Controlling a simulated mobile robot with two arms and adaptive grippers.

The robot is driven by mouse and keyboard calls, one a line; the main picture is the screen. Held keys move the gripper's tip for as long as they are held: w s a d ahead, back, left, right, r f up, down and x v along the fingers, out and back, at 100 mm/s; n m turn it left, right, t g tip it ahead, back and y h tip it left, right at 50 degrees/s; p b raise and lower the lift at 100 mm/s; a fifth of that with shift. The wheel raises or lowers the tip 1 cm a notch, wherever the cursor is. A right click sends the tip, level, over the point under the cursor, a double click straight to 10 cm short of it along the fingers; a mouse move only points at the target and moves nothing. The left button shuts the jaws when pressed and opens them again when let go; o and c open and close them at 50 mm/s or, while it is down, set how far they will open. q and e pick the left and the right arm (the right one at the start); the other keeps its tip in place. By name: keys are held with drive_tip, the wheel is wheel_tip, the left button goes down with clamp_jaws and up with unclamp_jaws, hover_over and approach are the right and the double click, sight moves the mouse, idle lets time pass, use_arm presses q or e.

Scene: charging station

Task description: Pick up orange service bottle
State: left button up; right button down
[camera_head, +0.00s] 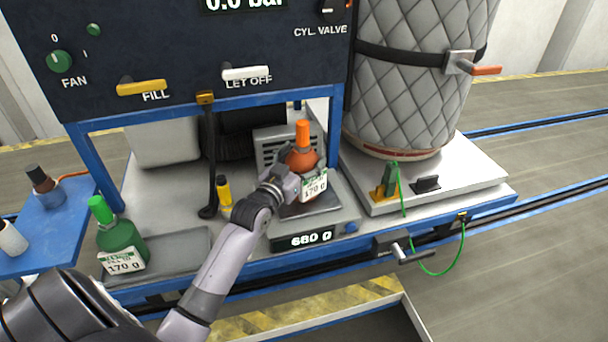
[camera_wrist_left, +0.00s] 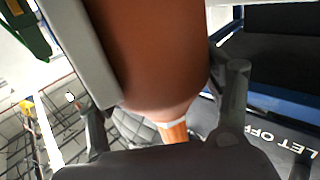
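The orange service bottle (camera_head: 301,160) stands upright on the scale (camera_head: 328,222), with an orange cap and a white and green label reading 170 g. The scale display reads 680 g. My left gripper (camera_head: 290,180) is at the bottle's near left side, with its fingers around the body. In the left wrist view the bottle (camera_wrist_left: 160,50) fills the space between the fingers of my left gripper (camera_wrist_left: 165,110). Whether both fingers press on it cannot be told. My right gripper is not in view.
A green bottle (camera_head: 121,238) labelled 170 g stands at the left of the bench. A yellow marker-like item (camera_head: 224,196) and a dark hanging lever (camera_head: 209,150) are left of the gripper. A quilted cylinder (camera_head: 405,80) stands at right. The control panel (camera_head: 180,50) overhangs behind.

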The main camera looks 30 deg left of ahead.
use_arm(q)
drive_tip(key=c, duration=1.3)
drive_tip(key=shift+r, duration=0.1)
drive_tip(key=shift+c, duration=0.4)
drive_tip(key=shift+r, duration=0.1)
